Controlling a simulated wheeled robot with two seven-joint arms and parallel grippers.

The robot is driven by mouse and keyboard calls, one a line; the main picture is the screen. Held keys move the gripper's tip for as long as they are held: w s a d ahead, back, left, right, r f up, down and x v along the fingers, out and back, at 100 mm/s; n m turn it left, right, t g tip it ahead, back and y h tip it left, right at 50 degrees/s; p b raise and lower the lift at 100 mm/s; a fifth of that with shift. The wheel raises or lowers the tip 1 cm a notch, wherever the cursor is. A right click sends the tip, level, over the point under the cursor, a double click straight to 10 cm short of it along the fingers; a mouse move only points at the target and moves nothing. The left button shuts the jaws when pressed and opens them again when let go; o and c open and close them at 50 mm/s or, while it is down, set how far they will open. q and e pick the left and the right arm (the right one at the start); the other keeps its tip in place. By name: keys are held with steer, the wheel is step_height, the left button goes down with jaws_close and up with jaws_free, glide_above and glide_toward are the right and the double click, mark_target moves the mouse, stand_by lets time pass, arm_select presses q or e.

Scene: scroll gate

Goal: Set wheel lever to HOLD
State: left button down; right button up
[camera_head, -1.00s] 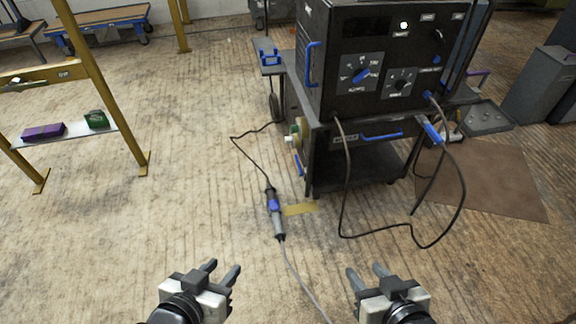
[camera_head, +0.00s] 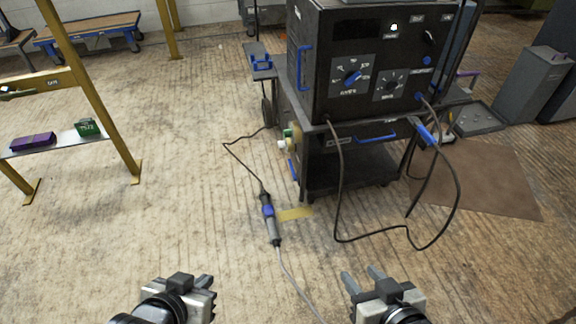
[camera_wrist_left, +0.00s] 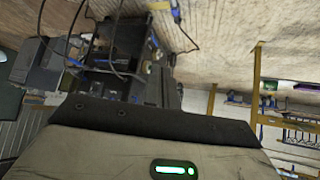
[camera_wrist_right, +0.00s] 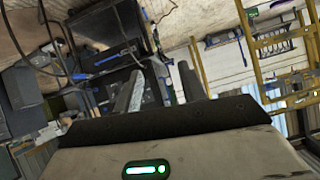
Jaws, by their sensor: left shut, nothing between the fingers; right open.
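A black wheeled cart (camera_head: 350,172) carries a black control box (camera_head: 350,60). A small blue lever (camera_head: 293,169) hangs low on the cart's left side, below a pale round knob (camera_head: 282,145). I cannot tell whether it is the wheel lever, and no HOLD mark is readable. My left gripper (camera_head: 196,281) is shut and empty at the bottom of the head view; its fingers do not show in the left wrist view. My right gripper (camera_head: 362,275) is open and empty, its fingers also visible in the right wrist view (camera_wrist_right: 160,85). Both are well short of the cart.
A cable with a blue-and-grey handheld connector (camera_head: 269,215) lies on the floor before the cart, beside a yellow tape strip (camera_head: 295,213). Another dark cable loops at the cart's front right. A yellow rack (camera_head: 95,110) stands left. Open floor lies between rack and cart.

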arm_select(q)
steer(key=w+a+f+n+y+b, duration=0.1)
steer(key=a+f+b, duration=0.4)
steer(key=f, duration=0.6)
steer(key=w+a+f+n+y+b, duration=0.1)
steer(key=w+a+f+b, duration=0.1)
steer(key=a+f+b, duration=0.4)
steer(key=w+a+f+n+y+b, duration=0.1)
steer(key=a+f+b, duration=0.4)
steer(key=f+b, duration=0.6)
step_height(320, 180, down, 5)
steer(key=shift+w+a+r+y+b, duration=0.15)
steer(key=shift+w+a+y+b, duration=0.2)
steer(key=shift+w+y, duration=0.2)
arm_select(e)
steer(key=w+a+f+t+y, duration=0.1)
steer(key=a+f, duration=0.4)
steer(key=f, duration=0.6)
steer(key=shift+w+a+n+t+y, duration=0.2)
steer(key=shift+w+n+t+y, duration=0.25)
steer(key=shift+y, duration=0.75)
steer(key=shift+c, duration=0.5)
